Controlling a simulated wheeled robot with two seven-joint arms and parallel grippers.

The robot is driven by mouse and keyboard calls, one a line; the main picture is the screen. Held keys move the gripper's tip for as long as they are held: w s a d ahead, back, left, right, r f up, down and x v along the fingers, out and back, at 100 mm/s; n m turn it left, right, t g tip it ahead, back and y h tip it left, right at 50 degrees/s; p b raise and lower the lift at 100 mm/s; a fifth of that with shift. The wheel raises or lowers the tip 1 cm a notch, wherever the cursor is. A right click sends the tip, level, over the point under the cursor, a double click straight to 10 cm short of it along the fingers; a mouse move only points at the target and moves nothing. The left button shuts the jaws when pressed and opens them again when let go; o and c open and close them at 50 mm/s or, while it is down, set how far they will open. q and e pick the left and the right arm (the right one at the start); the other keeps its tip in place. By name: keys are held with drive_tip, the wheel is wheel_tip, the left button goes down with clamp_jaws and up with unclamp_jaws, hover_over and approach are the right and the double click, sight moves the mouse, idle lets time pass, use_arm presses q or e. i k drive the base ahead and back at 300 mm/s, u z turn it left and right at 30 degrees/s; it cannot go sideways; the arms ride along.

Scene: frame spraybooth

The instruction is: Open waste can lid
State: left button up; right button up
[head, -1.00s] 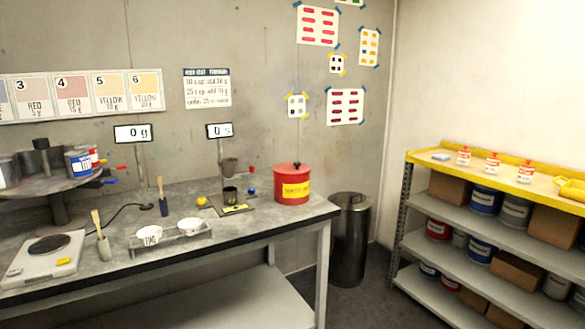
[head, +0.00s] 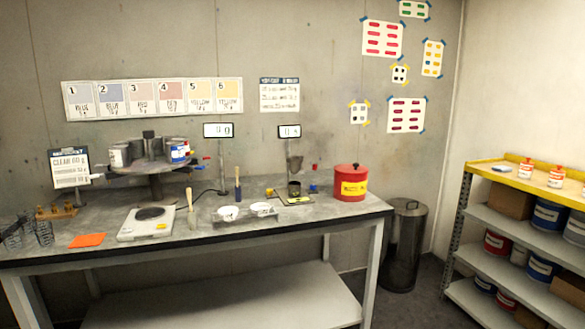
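A red waste can (head: 350,185) with a yellow label stands on the right end of the grey workbench. Its red lid (head: 348,168) with a small dark knob sits on top and looks closed. A dark metal bin (head: 403,247) stands on the floor right of the bench, with its top closed as far as I can tell. Neither of my grippers is in the head view.
The workbench (head: 110,252) carries a scale (head: 150,222), two white bowls on a rack, a can carousel (head: 150,165), an orange cloth (head: 87,240) and wire baskets. A yellow-topped shelf (head: 530,182) stands at right. Floor shows between bench and shelf.

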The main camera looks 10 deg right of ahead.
sight(356, 169)
drive_tip(key=z, duration=0.4)
drive_tip(key=i, duration=0.3)
drive_tip(key=z, duration=1.15)
drive_tip(key=i, duration=1.15)
drive_tip(key=u, duration=0.55)
drive_tip(key=i, duration=1.15)
drive_tip(key=u, duration=1.05)
